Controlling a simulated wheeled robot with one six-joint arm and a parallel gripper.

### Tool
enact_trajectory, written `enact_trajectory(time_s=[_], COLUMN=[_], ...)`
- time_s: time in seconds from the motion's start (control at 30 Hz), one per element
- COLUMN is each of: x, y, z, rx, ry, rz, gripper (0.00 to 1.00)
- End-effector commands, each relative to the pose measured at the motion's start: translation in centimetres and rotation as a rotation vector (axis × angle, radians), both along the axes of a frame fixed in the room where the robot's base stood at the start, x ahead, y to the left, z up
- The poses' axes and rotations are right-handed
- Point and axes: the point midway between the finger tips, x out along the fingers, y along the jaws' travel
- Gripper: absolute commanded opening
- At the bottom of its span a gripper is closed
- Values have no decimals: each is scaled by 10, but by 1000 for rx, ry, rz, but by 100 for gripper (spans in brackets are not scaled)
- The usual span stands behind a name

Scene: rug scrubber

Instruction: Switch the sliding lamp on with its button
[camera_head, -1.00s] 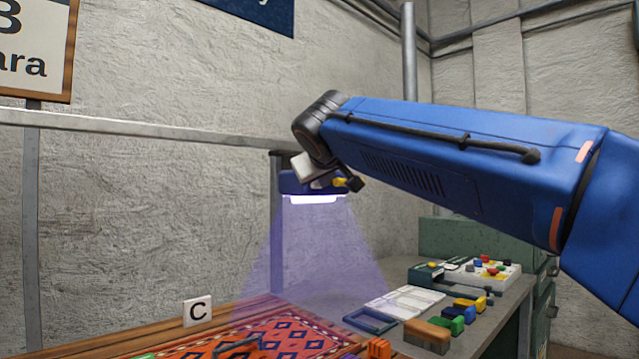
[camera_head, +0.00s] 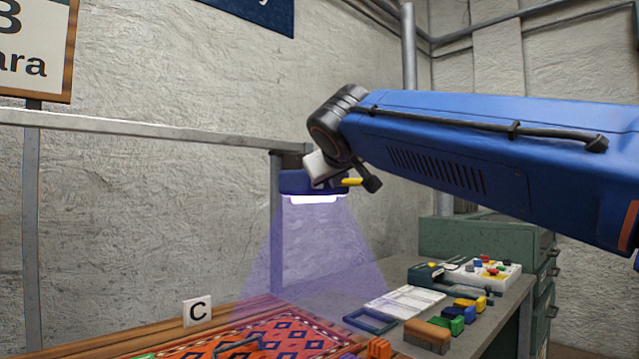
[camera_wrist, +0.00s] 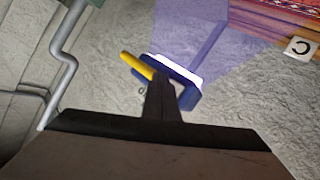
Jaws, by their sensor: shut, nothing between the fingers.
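The sliding lamp (camera_head: 296,181) is a blue housing hanging under a horizontal metal rail. Its strip (camera_head: 314,199) glows white and a violet beam falls from it toward the rug. A yellow grip (camera_head: 352,182) sticks out at its right side. In the wrist view the lamp's blue housing (camera_wrist: 188,98) lies just beyond the fingers, with the yellow grip (camera_wrist: 135,65) to the left. My gripper (camera_wrist: 162,82) is shut and empty, close in front of the lamp; I cannot tell whether it touches. The button is not clearly visible, probably hidden by the fingers.
A patterned rug (camera_head: 290,329) lies on a wooden table below, beside a card marked C (camera_head: 197,311). The bench at right holds a blue frame (camera_head: 370,321), a brush (camera_head: 428,334), coloured blocks and a panel of buttons (camera_head: 484,272). A wall stands behind the lamp.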

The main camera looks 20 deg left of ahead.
Motion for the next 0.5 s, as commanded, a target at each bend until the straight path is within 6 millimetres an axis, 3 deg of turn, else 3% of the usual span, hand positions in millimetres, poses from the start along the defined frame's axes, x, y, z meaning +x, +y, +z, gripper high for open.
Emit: enact_trajectory(time_s=[0.5], x=[-15], y=[-35], z=[0], rx=[0], ry=[-1], rz=[0], gripper=[0])
